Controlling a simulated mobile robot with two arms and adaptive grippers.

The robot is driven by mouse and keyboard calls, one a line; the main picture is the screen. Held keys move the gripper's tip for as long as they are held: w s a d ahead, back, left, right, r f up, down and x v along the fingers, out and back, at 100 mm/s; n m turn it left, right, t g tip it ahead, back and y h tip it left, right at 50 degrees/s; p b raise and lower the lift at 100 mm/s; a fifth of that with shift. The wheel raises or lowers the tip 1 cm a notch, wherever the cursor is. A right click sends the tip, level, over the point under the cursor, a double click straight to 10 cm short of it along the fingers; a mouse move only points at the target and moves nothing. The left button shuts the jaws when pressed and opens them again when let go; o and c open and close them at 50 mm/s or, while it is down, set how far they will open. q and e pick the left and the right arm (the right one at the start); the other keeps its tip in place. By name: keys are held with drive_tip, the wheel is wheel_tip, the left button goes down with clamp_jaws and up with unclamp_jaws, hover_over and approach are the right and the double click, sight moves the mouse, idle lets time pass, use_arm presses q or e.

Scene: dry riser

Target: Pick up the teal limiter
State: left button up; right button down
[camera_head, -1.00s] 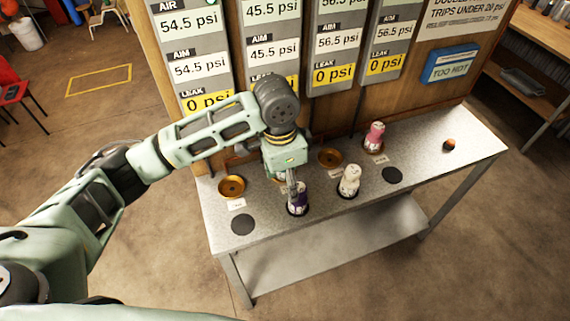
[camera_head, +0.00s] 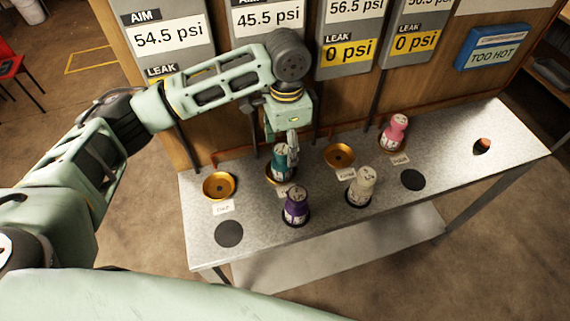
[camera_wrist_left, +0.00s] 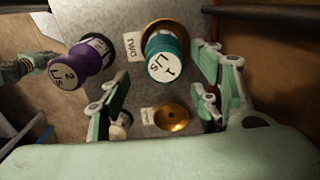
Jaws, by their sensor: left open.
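The teal limiter (camera_head: 284,160) stands upright on a gold ring seat at the back of the grey bench, under the gauge panel. In the left wrist view the teal limiter (camera_wrist_left: 168,57) shows its top, marked 1 L/s, beyond the fingers. My left gripper (camera_head: 292,143) is open and empty, close above and beside the teal limiter, partly covering it in the head view. The fingers of the left gripper (camera_wrist_left: 160,95) are spread wide in the wrist view. Contact with the limiter cannot be made out. My right gripper is not in view.
A purple limiter (camera_head: 295,207) stands close in front, a white one (camera_head: 361,187) to its right, and a pink one (camera_head: 396,132) farther back. Empty gold seats (camera_head: 219,186) (camera_head: 339,156) flank the teal one. Black discs (camera_head: 229,233) (camera_head: 413,180) lie on the bench front.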

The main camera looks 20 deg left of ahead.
sight(283, 163)
use_arm(q)
drive_tip(key=shift+w+f, duration=0.15)
drive_tip(key=shift+f, duration=0.45)
drive_tip(key=shift+s+a+f+p, duration=0.1)
drive_tip(key=shift+s+f+p, duration=0.15)
drive_tip(key=shift+f, duration=0.15)
drive_tip(key=shift+s+f+p, duration=0.1)
drive_tip(key=shift+f+p, duration=0.1)
drive_tip(key=shift+f, duration=0.2)
drive_tip(key=f, duration=0.2)
drive_tip(key=f+p, duration=0.1)
drive_tip(key=shift+a+f, duration=0.35)
drive_tip(key=shift+f, duration=0.6)
drive_tip(key=shift+d, duration=0.1)
drive_tip(key=c, duration=1.5)
